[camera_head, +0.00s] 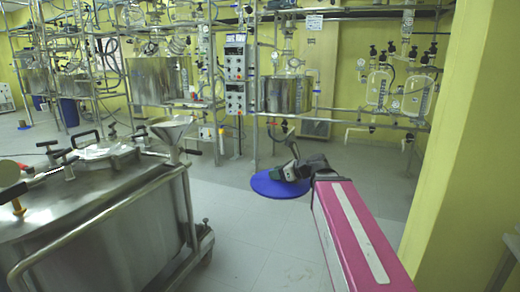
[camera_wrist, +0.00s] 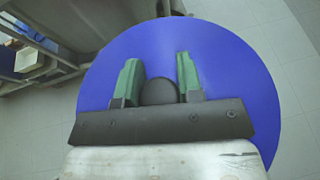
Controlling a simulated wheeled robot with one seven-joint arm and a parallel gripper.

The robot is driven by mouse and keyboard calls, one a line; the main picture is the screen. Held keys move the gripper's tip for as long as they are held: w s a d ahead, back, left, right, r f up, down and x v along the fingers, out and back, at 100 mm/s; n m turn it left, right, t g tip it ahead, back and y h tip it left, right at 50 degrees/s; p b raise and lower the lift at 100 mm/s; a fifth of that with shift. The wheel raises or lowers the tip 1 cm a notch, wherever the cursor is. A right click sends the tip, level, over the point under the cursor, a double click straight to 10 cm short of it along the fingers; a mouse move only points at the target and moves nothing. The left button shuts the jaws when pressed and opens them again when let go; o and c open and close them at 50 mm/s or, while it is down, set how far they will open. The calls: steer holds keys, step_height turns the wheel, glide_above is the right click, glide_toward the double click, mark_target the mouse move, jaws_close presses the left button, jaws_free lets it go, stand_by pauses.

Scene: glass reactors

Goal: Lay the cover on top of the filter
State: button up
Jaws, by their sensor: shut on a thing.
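The cover (camera_head: 266,186) is a flat round blue disc with a black knob at its middle. It also fills much of the wrist view (camera_wrist: 235,75). My gripper (camera_wrist: 157,78) has its green fingers on either side of the black knob (camera_wrist: 158,92) and is shut on it. In the head view my gripper (camera_head: 288,172) is over the disc, which looks level; its height above the floor is hard to judge. A steel wheeled vessel (camera_head: 100,230) stands at the left and may be the filter; I cannot be sure.
The vessel has a pipe rail (camera_head: 95,222), clamps and a funnel (camera_head: 171,130). Racks with steel pots (camera_head: 287,95) and glassware line the back wall. A yellow pillar (camera_head: 462,150) stands at the right. Grey floor (camera_head: 245,220) is open between the vessel and my arm.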

steer(key=s+d+f, duration=0.1)
steer(key=d+f, duration=0.9)
steer(key=d, duration=0.2)
steer(key=shift+d+f+m+t+h, duration=0.15)
steer(key=shift+d+m+t+h, duration=0.15)
steer(key=shift+m+t, duration=0.1)
